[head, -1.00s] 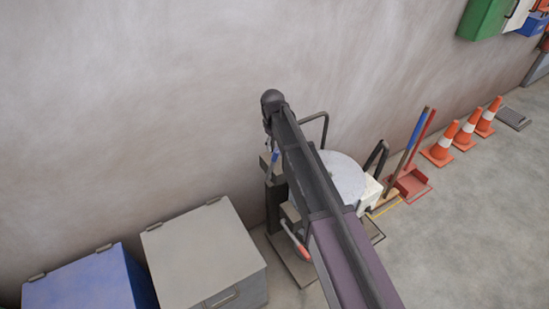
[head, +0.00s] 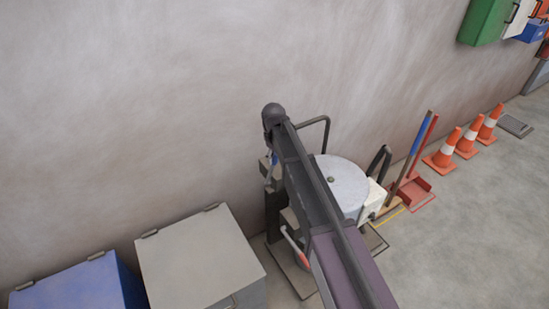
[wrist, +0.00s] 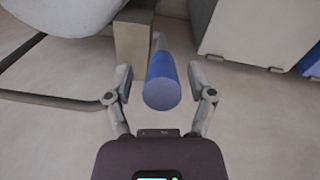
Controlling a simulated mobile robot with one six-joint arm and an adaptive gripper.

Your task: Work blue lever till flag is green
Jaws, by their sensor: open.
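The blue lever (wrist: 162,82) shows end-on in the wrist view, a blue cylindrical grip on a pale rod. My gripper (wrist: 160,76) is open, with one finger on each side of the grip and a visible gap to both. I cannot tell how deep the fingers reach along it. In the head view a small blue bit of the lever (head: 274,159) shows left of my arm. The bagger's round pale lid (head: 342,183) is partly behind my arm. I see no flag in either view.
A grey bin (head: 195,260) and a blue bin (head: 80,288) stand at the left. A broom (head: 412,155), a red dustpan (head: 412,189) and traffic cones (head: 468,140) line the wall at the right. A bent dark rail (head: 326,130) rises behind the lid. Open floor lies at lower right.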

